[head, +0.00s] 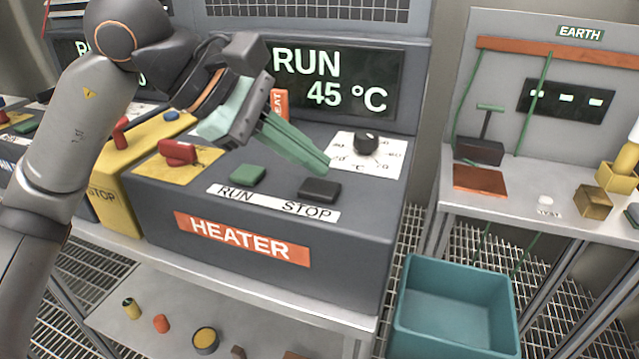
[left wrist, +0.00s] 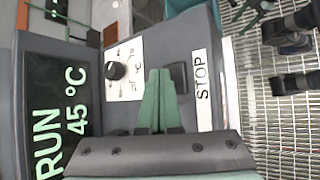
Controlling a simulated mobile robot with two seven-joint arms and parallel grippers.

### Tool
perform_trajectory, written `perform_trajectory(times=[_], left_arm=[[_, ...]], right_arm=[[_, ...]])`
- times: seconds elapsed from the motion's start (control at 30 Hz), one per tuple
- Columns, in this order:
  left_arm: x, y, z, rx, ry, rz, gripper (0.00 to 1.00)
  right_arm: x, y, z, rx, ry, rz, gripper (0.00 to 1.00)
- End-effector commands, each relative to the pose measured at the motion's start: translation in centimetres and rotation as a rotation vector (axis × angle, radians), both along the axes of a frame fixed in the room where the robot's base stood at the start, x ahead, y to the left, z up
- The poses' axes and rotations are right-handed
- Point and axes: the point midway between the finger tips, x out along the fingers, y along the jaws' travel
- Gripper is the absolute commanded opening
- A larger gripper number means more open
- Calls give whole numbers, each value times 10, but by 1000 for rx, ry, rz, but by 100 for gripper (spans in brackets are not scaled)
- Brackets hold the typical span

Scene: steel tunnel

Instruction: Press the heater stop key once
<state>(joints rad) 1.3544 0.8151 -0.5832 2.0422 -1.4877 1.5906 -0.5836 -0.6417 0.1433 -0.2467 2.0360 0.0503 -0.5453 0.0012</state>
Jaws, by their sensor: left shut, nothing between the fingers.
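The heater box (head: 340,240) is dark grey with an orange HEATER label (head: 241,239). Its black stop key (head: 320,189) sits above the word STOP, right of the green run key (head: 247,175). The stop key also shows in the left wrist view (left wrist: 179,77). The heater display (head: 335,78) reads RUN and 45 °C. My left gripper (head: 325,168) is shut and empty, its green fingers pointing down to the right with the tips just above and behind the stop key in the head view. In the left wrist view the fingertips (left wrist: 159,75) appear beside the key; contact cannot be told.
A black dial (head: 366,143) on a white scale is behind the stop key. A red switch (head: 178,152) on a yellow plate is at left. A teal bin (head: 455,310) stands below right. The EARTH bench (head: 520,190) is at right, across a gap.

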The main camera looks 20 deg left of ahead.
Motion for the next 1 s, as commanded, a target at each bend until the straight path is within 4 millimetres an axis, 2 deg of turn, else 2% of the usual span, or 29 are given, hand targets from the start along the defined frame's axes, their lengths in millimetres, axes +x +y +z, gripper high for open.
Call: perform_trajectory(times=[0.23,1.0], left_arm=[[0,0,-9,0,0,0,0],[0,0,-13,0,0,0,0]], right_arm=[[0,0,-8,0,0,0,78],[0,0,-11,0,-1,0,78]])
